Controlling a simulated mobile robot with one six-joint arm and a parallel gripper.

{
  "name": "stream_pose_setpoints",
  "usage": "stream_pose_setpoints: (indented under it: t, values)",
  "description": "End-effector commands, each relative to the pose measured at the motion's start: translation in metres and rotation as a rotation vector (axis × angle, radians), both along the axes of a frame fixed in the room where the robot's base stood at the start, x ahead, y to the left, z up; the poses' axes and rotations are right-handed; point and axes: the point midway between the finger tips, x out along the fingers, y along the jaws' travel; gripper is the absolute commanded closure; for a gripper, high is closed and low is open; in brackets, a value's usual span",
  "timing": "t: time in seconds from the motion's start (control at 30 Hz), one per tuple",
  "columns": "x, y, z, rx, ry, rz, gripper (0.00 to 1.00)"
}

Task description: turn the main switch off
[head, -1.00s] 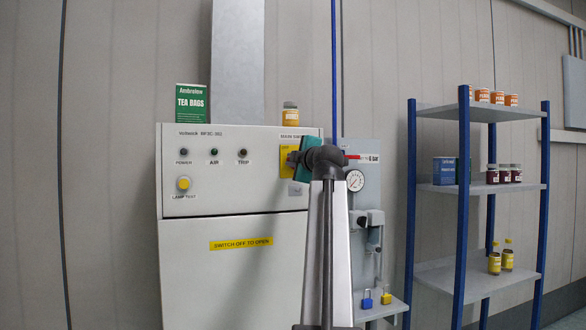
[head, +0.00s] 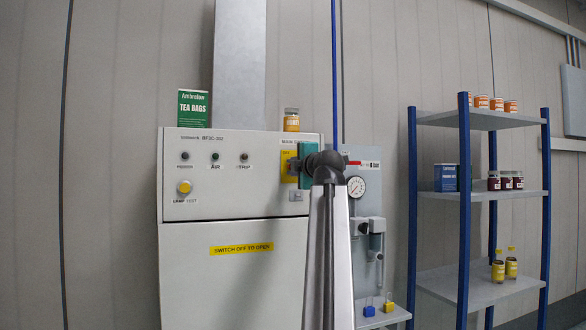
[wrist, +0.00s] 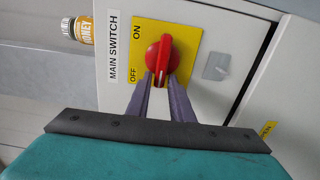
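The main switch is a red knob (wrist: 159,62) on a yellow plate (wrist: 185,38), on the front of a pale cabinet. In the wrist view, the ON mark is at the plate's upper left and the OFF mark at its lower left. The knob's ridge runs nearly up and down there; I cannot tell which end is its pointer. My gripper (wrist: 161,78) is open, its two grey fingertips around the near end of the knob, with contact unclear. In the head view, my gripper's teal body (head: 306,166) covers the knob; part of the yellow plate (head: 288,165) shows.
A tea bags box (head: 193,108) and a honey jar (head: 291,119) stand on the cabinet (head: 250,190). A gauge panel (head: 371,200) is close on the right. Further right stands a blue-post shelf (head: 478,120) with jars and tins.

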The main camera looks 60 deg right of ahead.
Motion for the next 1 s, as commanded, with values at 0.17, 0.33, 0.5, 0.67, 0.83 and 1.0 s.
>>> stream_pose_setpoints:
  t: [0.17, 0.33, 0.5, 0.67, 0.83, 1.0]
  values:
    - [0.000, 0.000, 0.000, 0.000, -0.001, 0.000, 0.69]
    - [0.000, 0.000, 0.000, 0.001, -0.002, -0.001, 0.69]
    - [-0.003, 0.002, 0.000, 0.000, -0.003, -0.001, 0.69]
    - [-0.012, 0.008, 0.000, 0.000, -0.003, -0.001, 0.69]
    - [-0.027, 0.019, 0.000, 0.000, -0.003, -0.003, 0.69]
    - [-0.044, 0.033, 0.000, 0.000, -0.003, -0.001, 0.69]
